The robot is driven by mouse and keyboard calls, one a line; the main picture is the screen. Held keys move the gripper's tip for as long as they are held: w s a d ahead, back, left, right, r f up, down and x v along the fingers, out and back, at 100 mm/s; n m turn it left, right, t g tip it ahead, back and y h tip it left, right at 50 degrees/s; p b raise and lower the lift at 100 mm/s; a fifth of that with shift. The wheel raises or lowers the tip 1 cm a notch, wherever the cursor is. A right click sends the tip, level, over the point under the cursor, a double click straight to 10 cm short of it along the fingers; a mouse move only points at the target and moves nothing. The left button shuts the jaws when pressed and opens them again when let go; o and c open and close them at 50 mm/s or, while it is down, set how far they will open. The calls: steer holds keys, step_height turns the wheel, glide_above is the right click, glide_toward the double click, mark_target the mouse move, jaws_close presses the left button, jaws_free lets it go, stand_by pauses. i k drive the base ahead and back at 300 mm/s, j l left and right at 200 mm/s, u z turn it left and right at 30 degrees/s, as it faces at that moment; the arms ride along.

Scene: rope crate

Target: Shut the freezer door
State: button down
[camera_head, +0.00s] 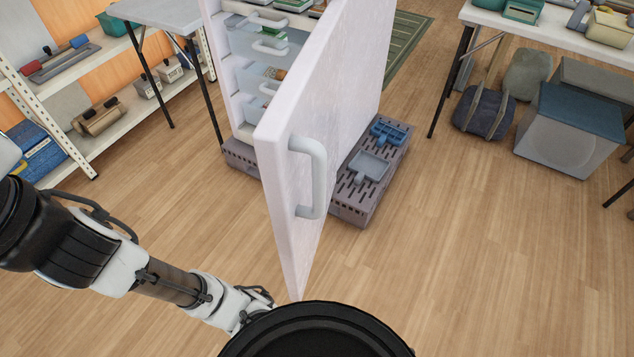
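The freezer (236,60) stands upright at the upper middle, with clear drawers and shelves showing inside. Its pale door (290,150) stands wide open, swung out toward me. A light grey bar handle (318,178) is on the door's right-hand face. My arm reaches in from the left edge, low in the picture, and its end is near the bottom middle, in front of and below the door. My gripper's fingers are hidden behind a dark round part of my own body, so whether they are open or shut does not show.
A purple-grey slotted crate (350,210) with blue and grey trays lies on the floor right of the door. A white shelf rack (60,170) stands at left. A table (530,28), a dark bag (484,112) and a grey box (568,135) are at right. The wooden floor at lower right is clear.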

mark_target(295, 141)
steer(key=l+u, duration=0.1)
steer(key=l, duration=0.35)
steer(key=k+l+u, duration=0.1)
steer(key=l, duration=0.3)
steer(key=k+l, duration=0.1)
steer(key=l, duration=0.3)
steer(key=l+u, duration=0.05)
